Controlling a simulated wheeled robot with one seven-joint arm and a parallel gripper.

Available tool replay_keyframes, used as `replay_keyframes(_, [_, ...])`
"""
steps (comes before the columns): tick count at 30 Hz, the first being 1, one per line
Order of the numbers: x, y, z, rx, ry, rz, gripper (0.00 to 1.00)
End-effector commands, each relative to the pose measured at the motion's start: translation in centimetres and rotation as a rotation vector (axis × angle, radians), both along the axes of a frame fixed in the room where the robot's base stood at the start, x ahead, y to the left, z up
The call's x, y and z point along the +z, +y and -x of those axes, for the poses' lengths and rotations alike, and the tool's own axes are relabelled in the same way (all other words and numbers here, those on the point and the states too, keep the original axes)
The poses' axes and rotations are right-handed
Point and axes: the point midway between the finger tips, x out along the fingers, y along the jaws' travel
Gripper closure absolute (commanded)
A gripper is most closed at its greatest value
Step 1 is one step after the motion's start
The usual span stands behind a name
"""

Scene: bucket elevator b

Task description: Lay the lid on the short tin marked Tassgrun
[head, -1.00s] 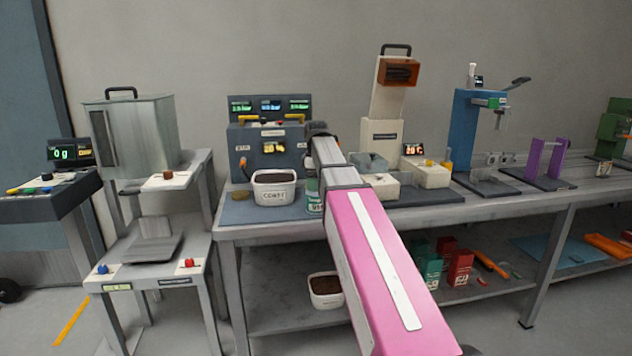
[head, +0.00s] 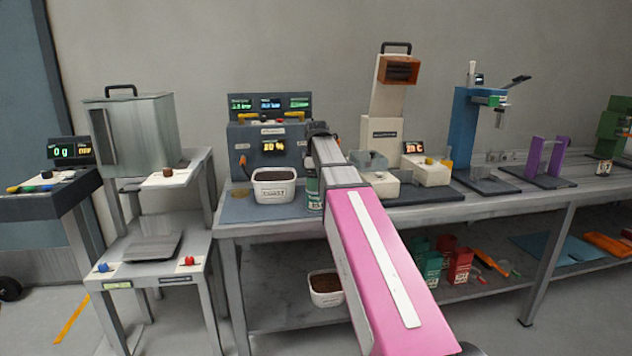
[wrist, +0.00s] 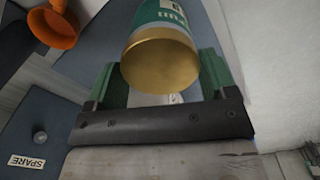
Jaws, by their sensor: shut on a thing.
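The short tin (head: 314,193) stands on the bench, right of a white tub, with a green label. In the wrist view the tin (wrist: 160,12) shows its green and white side with part of a word ending in "UN". A round gold lid (wrist: 160,68) covers the tin's near end in that view. My gripper (wrist: 163,85) has its green fingers on either side of the lid and is shut on it. I cannot tell if the lid rests on the rim or is slightly above. The fingers are hidden behind my arm in the head view.
The white tub (head: 274,187) of dark grains is close left of the tin. A gold-brown disc (head: 241,194) lies on the blue mat left of it. An orange funnel-like piece (wrist: 55,25) and a SPARE label (wrist: 27,162) show in the wrist view. White boxes stand to the right.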

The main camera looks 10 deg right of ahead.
Motion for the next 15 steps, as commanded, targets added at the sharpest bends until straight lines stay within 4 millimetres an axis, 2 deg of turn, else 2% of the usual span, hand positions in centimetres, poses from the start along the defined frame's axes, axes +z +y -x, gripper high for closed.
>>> replay_keyframes(10, [0.01,0.0,-0.01,0.0,0.0,0.0,0.44])
replay_keyframes(11, [0.01,0.0,-0.01,0.0,0.0,0.0,0.12])
replay_keyframes(12, [0.01,0.0,0.0,0.0,0.0,0.0,0.0])
replay_keyframes(15, [0.01,0.0,0.0,0.0,0.0,0.0,0.0])
